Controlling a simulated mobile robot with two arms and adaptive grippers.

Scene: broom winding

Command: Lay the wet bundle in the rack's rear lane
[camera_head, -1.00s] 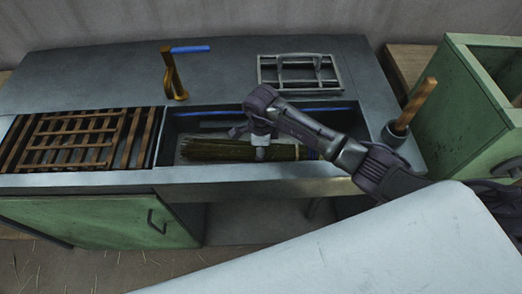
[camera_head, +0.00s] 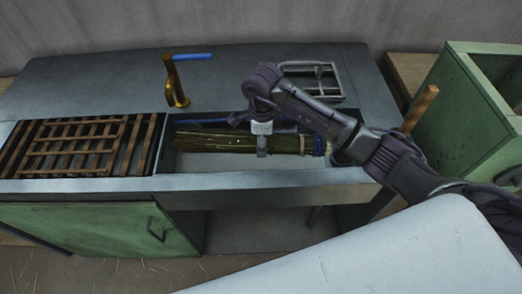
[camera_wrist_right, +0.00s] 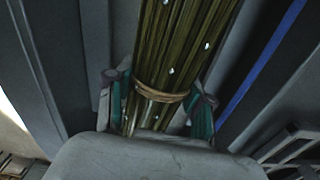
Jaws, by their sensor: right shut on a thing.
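The wet bundle (camera_head: 220,140) is a long sheaf of dark olive bristles with white droplets on it. It lies level above the sink basin (camera_head: 215,161), its blue-banded end to the right. My right gripper (camera_head: 262,148) is shut around its middle from above. In the right wrist view the bundle (camera_wrist_right: 180,50) runs between the teal-padded fingers of my right gripper (camera_wrist_right: 157,108), with a tan binding cord at the grip. A brown slatted rack (camera_head: 75,147) lies over the counter's left part. My left gripper is not in view.
A brass tap with a blue lever (camera_head: 175,85) stands behind the sink, between rack and bundle. A grey metal frame (camera_head: 325,85) lies at the back right, partly behind my arm. A wooden handle (camera_head: 420,108) stands upright at the right.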

